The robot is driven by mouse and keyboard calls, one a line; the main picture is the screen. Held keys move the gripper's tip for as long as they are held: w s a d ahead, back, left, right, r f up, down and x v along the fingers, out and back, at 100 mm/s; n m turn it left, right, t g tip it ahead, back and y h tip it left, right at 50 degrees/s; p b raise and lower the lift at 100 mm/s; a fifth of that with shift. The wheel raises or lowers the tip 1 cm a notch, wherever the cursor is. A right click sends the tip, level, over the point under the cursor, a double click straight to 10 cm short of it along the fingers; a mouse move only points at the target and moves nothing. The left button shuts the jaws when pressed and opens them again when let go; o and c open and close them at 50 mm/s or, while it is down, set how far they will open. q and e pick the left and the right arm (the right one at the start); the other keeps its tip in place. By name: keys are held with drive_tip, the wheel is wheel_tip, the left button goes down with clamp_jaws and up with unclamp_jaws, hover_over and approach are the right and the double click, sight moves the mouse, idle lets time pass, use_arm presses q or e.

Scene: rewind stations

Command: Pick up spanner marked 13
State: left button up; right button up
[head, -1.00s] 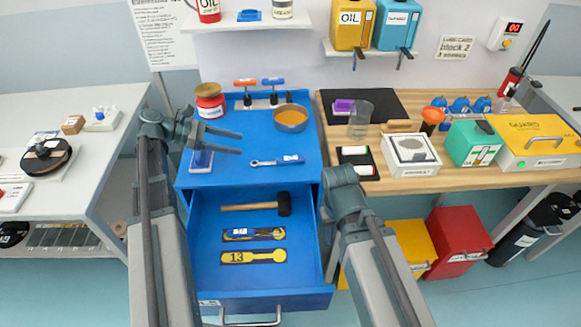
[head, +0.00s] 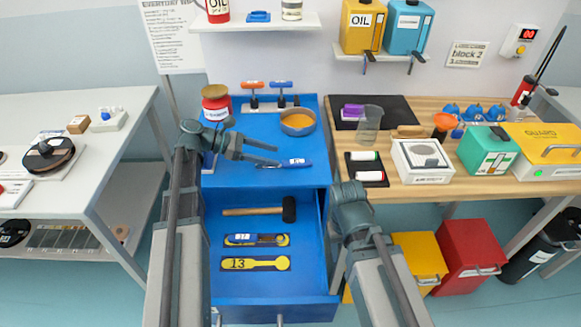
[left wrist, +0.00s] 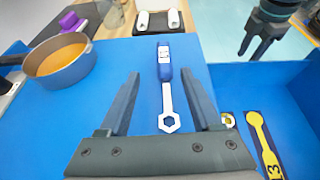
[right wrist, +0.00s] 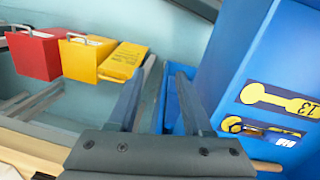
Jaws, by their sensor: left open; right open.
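A spanner (head: 296,162) with a blue handle and a pale label lies flat on the blue cabinet top (head: 245,178); I cannot read its mark. In the left wrist view the spanner (left wrist: 167,98) lies lengthwise between the fingers, its ring end towards the palm. My left gripper (head: 277,155) is open and empty over it, not visibly touching it. In the open drawer (head: 220,285), a yellow spanner outline marked 13 (head: 255,263) looks empty, and a second outline (head: 270,240) holds a dark item with a label. My right gripper (right wrist: 158,85) is open and empty beside the drawer.
A mallet (head: 255,211) lies in the drawer. A wooden bench (head: 440,187) adjoins on the right. Red (head: 470,255) and yellow bins sit below it.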

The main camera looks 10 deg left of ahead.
sight(288, 161)
use_arm(q)
drive_tip(key=shift+d, duration=0.1)
drive_tip(key=x, duration=0.1)
drive_tip(key=b+x, duration=0.1)
drive_tip(key=x, duration=0.1)
drive_tip(key=b+x, duration=0.1)
drive_tip(key=x, duration=0.1)
drive_tip(key=shift+s+d+f, duration=0.1)
drive_tip(key=shift+s+f, duration=0.05)
drive_tip(key=shift+s, duration=0.15)
clamp_jaws()
